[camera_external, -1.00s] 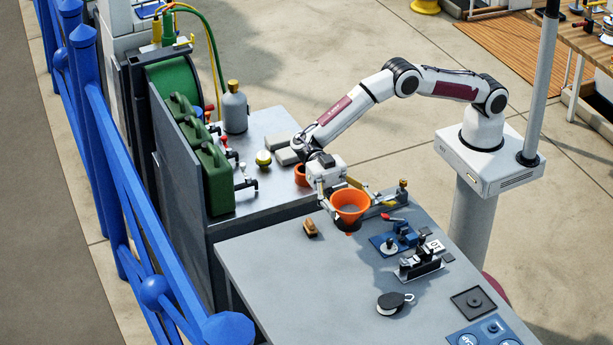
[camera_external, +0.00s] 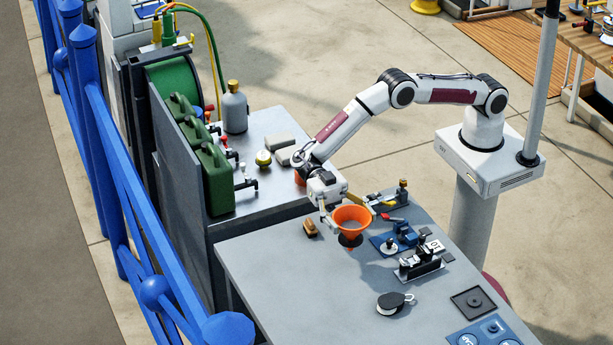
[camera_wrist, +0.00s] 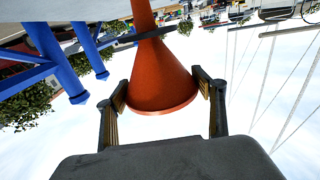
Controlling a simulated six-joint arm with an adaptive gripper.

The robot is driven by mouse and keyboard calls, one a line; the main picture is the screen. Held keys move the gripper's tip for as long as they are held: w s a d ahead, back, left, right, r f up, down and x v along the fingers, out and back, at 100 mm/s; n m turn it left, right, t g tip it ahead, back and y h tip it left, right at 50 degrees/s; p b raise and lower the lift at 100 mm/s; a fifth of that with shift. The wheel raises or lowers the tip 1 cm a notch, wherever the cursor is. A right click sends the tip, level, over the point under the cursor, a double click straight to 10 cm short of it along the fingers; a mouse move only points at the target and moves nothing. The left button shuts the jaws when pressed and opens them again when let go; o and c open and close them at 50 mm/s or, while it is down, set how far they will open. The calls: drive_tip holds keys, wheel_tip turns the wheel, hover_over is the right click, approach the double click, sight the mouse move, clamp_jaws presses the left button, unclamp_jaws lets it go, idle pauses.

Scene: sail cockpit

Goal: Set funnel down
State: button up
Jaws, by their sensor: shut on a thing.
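The orange funnel (camera_external: 351,219) is upright, wide mouth up, low over the near grey table. A dark round piece (camera_external: 350,240) shows directly under its cone. In the wrist view the funnel's cone (camera_wrist: 160,80) lies between the two fingers of my gripper (camera_wrist: 160,92), its wide rim towards me. A dark ring (camera_wrist: 122,42) crosses near its narrow part; I cannot tell whether it surrounds the spout or lies behind it. My gripper (camera_external: 342,210) is shut on the funnel.
A brown wooden-looking block (camera_external: 310,229) sits just left of the funnel. A blue fixture (camera_external: 397,240) and black-and-white hardware (camera_external: 420,262) stand to its right. A black pulley-like piece (camera_external: 393,302) lies nearer. The near left part of the table (camera_external: 285,280) is clear.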

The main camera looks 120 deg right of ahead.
drive_tip(key=shift+f, duration=0.65)
drive_tip(key=shift+f, duration=1.9)
drive_tip(key=shift+f, duration=0.1)
drive_tip(key=o, duration=1.1)
drive_tip(key=d, duration=1.2)
